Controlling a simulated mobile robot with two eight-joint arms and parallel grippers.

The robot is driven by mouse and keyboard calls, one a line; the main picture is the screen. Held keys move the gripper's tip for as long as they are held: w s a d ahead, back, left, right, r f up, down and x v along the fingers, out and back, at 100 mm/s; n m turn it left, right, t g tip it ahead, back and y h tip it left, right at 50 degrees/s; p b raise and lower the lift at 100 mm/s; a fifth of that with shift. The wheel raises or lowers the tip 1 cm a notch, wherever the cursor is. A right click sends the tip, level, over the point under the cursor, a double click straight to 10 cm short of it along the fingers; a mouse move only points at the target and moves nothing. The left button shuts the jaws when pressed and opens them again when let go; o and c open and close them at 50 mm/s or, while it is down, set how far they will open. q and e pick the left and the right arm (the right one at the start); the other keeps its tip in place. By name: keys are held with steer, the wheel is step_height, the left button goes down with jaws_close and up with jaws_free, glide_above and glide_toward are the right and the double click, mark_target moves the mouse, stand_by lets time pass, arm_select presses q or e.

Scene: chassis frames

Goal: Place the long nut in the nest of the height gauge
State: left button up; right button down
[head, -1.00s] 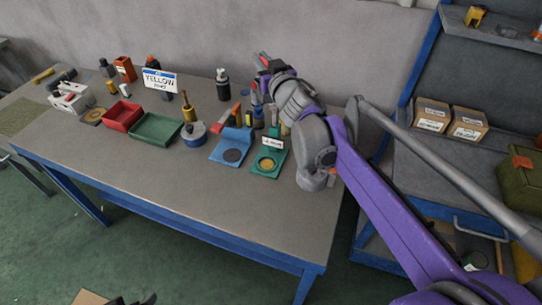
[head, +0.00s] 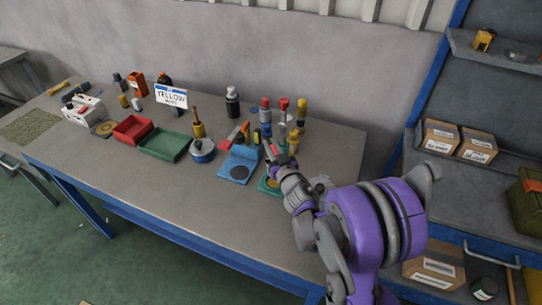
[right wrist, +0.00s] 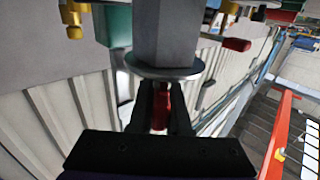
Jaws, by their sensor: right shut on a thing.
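My right gripper (head: 270,150) is low over the back right of the table, by a green stand (head: 263,187) that it and my wrist partly hide. Something red shows between the fingers. A blue stand (head: 236,176) with a dark round disc is left of the green one. I cannot tell which stand is the height gauge. My left gripper is not in view.
Several coloured cylinders (head: 300,113) stand close behind the gripper. A blue-grey round pot (head: 203,155), a green tray (head: 165,146) and a red tray (head: 133,128) are to the left. The front of the table (head: 150,190) is clear.

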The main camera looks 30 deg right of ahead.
step_height(320, 180, down, 4)
steer(key=shift+f, duration=0.2)
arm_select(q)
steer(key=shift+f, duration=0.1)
arm_select(e)
steer(key=c, duration=0.9)
jaws_free()
